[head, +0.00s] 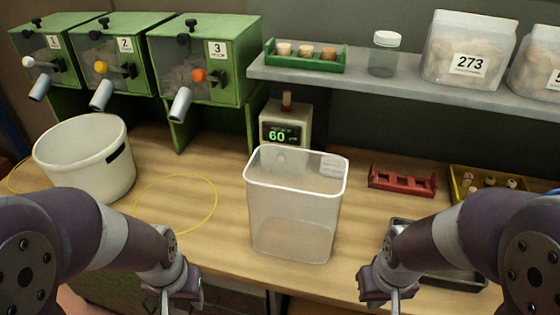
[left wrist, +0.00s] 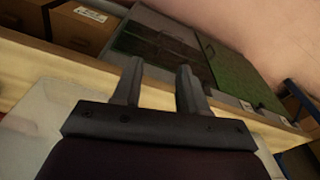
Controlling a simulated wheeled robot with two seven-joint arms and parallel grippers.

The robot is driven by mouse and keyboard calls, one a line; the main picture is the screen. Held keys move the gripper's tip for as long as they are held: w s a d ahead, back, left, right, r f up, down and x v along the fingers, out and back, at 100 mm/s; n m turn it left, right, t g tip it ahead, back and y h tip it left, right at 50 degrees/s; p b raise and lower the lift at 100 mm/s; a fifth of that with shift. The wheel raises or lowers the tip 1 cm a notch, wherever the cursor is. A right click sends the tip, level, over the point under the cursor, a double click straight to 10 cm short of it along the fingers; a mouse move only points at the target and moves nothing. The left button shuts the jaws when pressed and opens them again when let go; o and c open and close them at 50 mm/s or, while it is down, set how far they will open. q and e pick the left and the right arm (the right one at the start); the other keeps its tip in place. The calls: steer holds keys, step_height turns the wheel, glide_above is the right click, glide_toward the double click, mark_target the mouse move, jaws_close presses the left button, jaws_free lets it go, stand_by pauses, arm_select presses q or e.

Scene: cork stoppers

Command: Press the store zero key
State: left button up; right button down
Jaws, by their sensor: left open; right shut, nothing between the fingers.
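A pale instrument (head: 285,122) stands on the bench behind a clear bin, with a lit green display (head: 283,134) reading 60. A dark red knob-like part (head: 287,101) stands on its top. I cannot read a store zero label, so I cannot tell which part is that key. The bin hides the instrument's lower front. My left gripper (head: 181,301) is low at the front left, well short of the instrument; in the left wrist view its two fingers (left wrist: 158,80) are apart and empty. My right gripper (head: 394,302) is shut and empty at the front right.
The clear bin (head: 294,215) blocks the way before the instrument. A white bucket (head: 60,160) and yellow cord loop (head: 211,208) lie left, below green dispensers (head: 215,60). A red rack (head: 402,181) and yellow tray (head: 455,178) are right, below a grey shelf (head: 400,88).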

stand_by(0.6)
arm_select(q)
jaws_close()
stand_by(1.6)
